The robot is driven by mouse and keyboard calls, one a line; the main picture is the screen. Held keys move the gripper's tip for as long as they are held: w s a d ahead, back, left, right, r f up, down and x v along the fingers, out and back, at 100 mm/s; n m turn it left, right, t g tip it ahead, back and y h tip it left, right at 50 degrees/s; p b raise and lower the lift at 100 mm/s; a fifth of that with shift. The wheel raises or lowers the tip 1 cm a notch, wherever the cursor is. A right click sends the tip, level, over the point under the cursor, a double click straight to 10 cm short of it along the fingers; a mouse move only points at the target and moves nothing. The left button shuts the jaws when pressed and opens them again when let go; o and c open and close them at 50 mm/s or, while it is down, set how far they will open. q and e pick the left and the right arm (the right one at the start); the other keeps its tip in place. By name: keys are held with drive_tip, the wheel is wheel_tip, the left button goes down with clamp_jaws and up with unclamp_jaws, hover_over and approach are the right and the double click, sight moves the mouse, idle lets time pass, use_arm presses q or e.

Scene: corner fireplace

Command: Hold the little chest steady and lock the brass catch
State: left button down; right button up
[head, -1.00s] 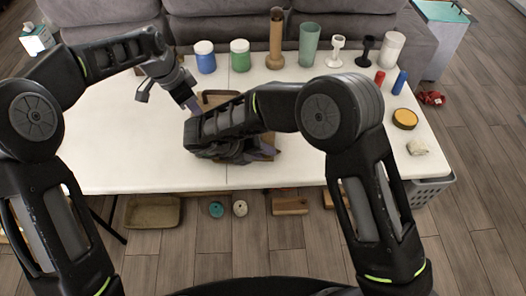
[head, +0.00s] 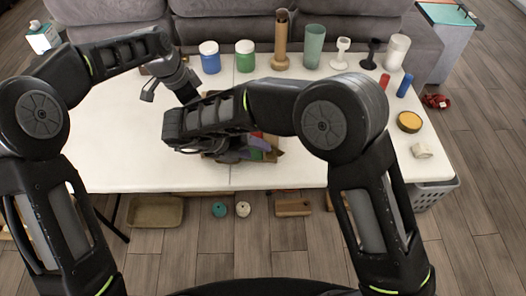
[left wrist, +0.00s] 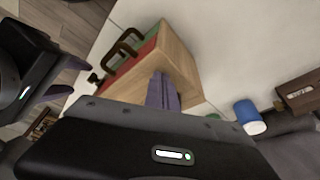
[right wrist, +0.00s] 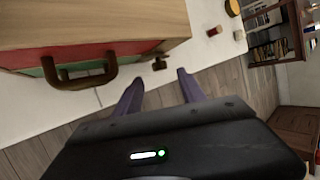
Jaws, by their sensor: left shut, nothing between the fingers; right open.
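The little chest is a pale wooden box with a red and green front and a brown handle. It shows in the left wrist view (left wrist: 180,55) and the right wrist view (right wrist: 110,22); my right arm hides most of it in the head view. The small dark brass catch (right wrist: 160,64) is on the front beside the handle (right wrist: 80,72). My left gripper (left wrist: 163,85) is shut and empty, its fingers against or very close to the chest's side. My right gripper (right wrist: 156,82) is open, its fingers just in front of the catch, apart from it.
The white table (head: 110,160) has free room at its left. Blue (head: 210,58) and green (head: 245,57) jars, a brown vase (head: 281,42), a green cup (head: 312,46) and candle holders line the back edge. A yellow-topped tin (head: 409,122) is at the right.

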drive_tip(key=v, duration=0.5)
drive_tip(key=shift+s+a+r, duration=0.1)
drive_tip(key=shift+r, duration=0.1)
drive_tip(key=d+r+m+y, duration=0.2)
drive_tip(key=d+r+y, duration=0.2)
drive_tip(key=d, duration=0.7)
drive_tip(key=a+y, duration=0.1)
drive_tip(key=a+f+y, duration=0.1)
drive_tip(key=a+y, duration=0.1)
drive_tip(key=shift+s+a+f, duration=0.1)
drive_tip(key=shift+s+f, duration=0.25)
drive_tip(key=shift+f, duration=0.05)
drive_tip(key=shift+n, duration=0.3)
